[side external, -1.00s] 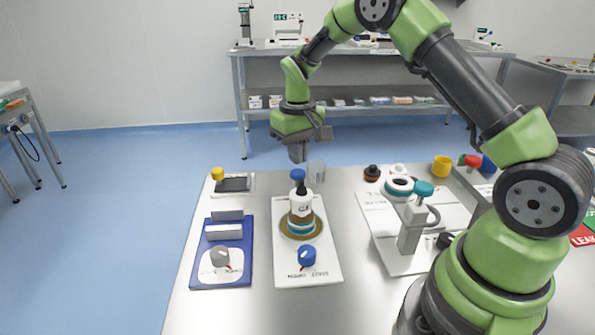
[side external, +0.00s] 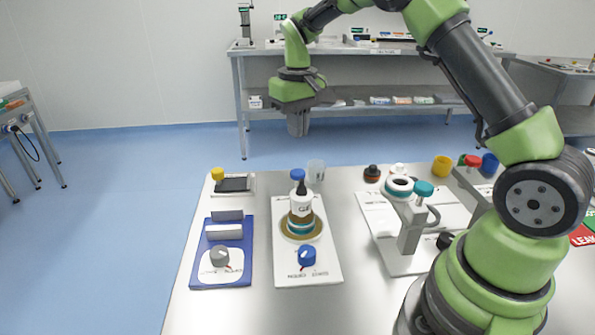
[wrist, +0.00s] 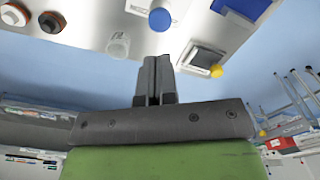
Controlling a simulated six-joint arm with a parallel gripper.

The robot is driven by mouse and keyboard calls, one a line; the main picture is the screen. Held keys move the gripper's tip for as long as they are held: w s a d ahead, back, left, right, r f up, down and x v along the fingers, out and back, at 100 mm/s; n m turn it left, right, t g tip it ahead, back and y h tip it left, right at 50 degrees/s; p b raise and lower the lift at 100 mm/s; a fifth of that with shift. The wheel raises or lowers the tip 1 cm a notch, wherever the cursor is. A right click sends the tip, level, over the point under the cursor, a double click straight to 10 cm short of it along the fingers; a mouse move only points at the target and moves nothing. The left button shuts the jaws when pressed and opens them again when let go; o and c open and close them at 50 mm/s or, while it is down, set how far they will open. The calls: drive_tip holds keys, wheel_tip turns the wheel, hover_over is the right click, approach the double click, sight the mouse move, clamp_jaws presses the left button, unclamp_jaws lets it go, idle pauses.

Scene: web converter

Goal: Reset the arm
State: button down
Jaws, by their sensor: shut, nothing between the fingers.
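My gripper (side external: 298,130) is in the air above the back part of the steel table (side external: 188,318) in the side view, well clear of everything. In the wrist view its two dark fingers (wrist: 153,62) are together with nothing between them. Below it stands a white bottle with a blue cap (side external: 299,200), upright on a round brown-and-teal base on a white board (side external: 288,268). A clear cup (side external: 316,170) stands just behind the bottle; it also shows in the wrist view (wrist: 118,46).
A blue fixture with a grey knob (side external: 220,256) is left of the board, with a dark pad and yellow knob (side external: 217,174) behind. A press stand with teal knob (side external: 424,189) is at right. A yellow cup (side external: 441,166) is behind it. The air around my gripper is free.

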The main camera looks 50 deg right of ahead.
drive_tip(key=s+a+r+t, duration=0.4)
drive_tip(key=s+a+r, duration=0.3)
drive_tip(key=s+r, duration=0.5)
drive_tip(key=s+a+m+t+y, duration=0.1)
drive_tip(key=s+a+t+y, duration=0.1)
drive_tip(key=s, duration=0.9)
drive_tip(key=shift+s+a+r+t, duration=0.15)
drive_tip(key=shift+a+r+t, duration=0.15)
drive_tip(key=shift+a+t, duration=0.45)
idle(0.6)
